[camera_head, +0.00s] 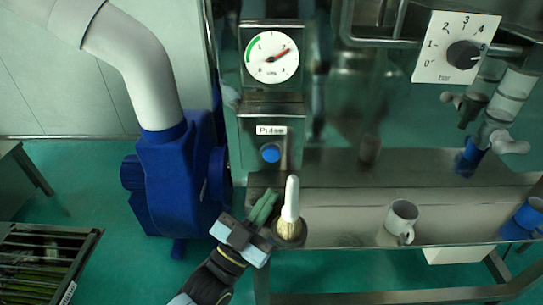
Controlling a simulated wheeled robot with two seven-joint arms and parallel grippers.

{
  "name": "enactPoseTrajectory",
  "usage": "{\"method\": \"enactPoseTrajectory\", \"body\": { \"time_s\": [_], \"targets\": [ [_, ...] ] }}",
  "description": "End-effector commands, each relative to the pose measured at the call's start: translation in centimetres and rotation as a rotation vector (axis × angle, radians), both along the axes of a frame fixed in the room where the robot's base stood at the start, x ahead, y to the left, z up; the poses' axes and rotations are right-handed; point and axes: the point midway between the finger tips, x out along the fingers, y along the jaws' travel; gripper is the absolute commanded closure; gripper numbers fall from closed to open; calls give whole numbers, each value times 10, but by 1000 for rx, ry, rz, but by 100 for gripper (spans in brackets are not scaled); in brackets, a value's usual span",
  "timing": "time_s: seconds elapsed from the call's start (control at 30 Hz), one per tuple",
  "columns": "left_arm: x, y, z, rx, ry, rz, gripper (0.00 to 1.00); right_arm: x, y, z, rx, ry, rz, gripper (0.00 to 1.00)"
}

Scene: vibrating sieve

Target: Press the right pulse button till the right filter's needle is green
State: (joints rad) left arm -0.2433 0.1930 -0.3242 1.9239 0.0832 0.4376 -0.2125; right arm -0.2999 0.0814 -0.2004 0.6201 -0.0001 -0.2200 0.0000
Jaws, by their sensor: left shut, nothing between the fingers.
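A blue pulse button (271,153) sits on a metal panel under a label reading "Pulse" (271,130). Above it is a round white gauge (271,57) with a green band on its left side. My right gripper is not in view.
A white-tipped brush-like object (290,215) stands close to the right of my left gripper. A blue machine (172,185) with a white pipe is left; a bar dial (463,54) is upper right.

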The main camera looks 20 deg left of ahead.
Motion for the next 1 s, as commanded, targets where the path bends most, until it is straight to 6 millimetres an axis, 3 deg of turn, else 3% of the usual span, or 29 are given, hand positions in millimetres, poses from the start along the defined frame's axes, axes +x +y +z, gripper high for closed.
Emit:
{"method": "enactPoseTrajectory", "body": {
  "time_s": [0.6, 1.0],
  "targets": [
    [71, 21, -1, 2, -1, 1, 100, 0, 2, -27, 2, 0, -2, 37],
    [83, 24, 0, 0, 1, 0, 100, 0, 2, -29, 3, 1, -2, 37]
  ]
}}
